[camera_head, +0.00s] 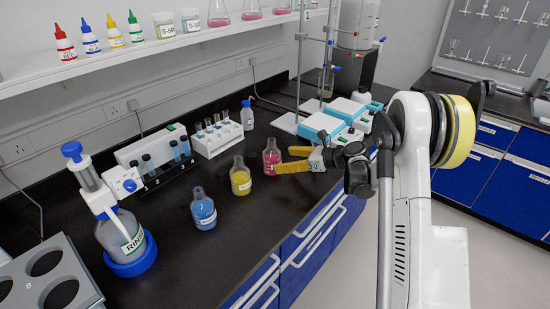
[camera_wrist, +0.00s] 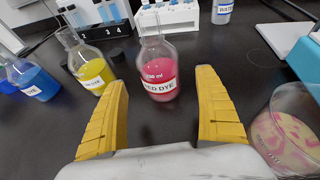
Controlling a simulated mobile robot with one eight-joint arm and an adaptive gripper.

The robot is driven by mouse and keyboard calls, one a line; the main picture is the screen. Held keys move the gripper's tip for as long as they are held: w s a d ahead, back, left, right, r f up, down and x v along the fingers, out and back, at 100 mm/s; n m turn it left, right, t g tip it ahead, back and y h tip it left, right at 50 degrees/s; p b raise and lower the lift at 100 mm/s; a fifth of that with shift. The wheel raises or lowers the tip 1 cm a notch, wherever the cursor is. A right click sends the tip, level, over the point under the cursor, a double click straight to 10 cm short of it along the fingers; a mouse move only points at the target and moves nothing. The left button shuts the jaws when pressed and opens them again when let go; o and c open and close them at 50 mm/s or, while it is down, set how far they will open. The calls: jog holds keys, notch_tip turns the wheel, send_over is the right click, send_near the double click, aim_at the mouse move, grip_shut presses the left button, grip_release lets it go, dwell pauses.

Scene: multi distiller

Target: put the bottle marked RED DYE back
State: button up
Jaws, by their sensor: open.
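The RED DYE bottle (camera_head: 271,158) is a clear flask with pink-red liquid and a white label, standing upright on the black bench. In the wrist view the RED DYE bottle (camera_wrist: 158,72) stands just ahead of my fingers, in line with the gap, label facing me. My gripper (camera_head: 285,159) is low over the bench with its yellow fingers open and empty, pointing at the bottle from the right. Whether the fingertips reach beside the glass is hard to tell. A red-capped bottle (camera_head: 65,45), labelled RED, stands on the wall shelf.
Yellow (camera_head: 241,181) and blue (camera_head: 203,212) dye bottles stand left of the red one. A glass vessel with pink contents (camera_wrist: 285,130) is close right of my gripper. Teal-white devices (camera_head: 322,126) stand beyond.

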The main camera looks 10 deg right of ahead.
jog(key=p+v, duration=0.1)
jog(key=v, duration=0.5)
jog(key=shift+r, duration=0.1)
jog(key=shift+s+r, duration=0.15)
jog(key=shift+r, duration=0.05)
jog(key=s+a+r+n+g+h, duration=0.1)
jog(key=s+a+r+n+h, duration=0.1)
jog(key=s+a+r+n, duration=0.35)
jog(key=s+a+r+n+g+h, duration=0.2)
jog(key=s+a+r+n+h, duration=0.1)
jog(key=s+r+n, duration=0.4)
jog(key=s+f+n+t+h, duration=0.1)
jog(key=s+n+h, duration=0.4)
jog(key=s+n, duration=0.9)
jog(key=s, duration=0.8)
jog(key=shift+d+f, duration=0.2)
jog(key=shift+d, duration=0.05)
